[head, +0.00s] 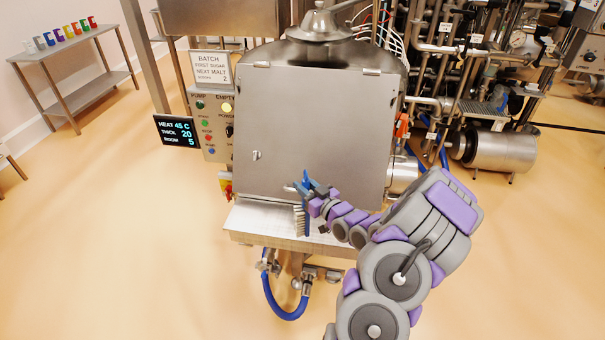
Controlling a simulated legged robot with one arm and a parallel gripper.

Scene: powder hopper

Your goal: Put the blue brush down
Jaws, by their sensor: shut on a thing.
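The brush is over or at the steel shelf (262,220) below the door; I cannot tell whether the bristles touch the shelf. My arm comes in from the lower right and hides part of the shelf's right side. The fingertips are small and partly merged with the blue of the brush.
The steel hopper cabinet (300,120) has a closed door. A control panel (213,125) and a display (178,131) stand at its left. A blue hose (283,312) hangs below the shelf. A side table (85,50) holds several coloured items. The floor at left is clear.

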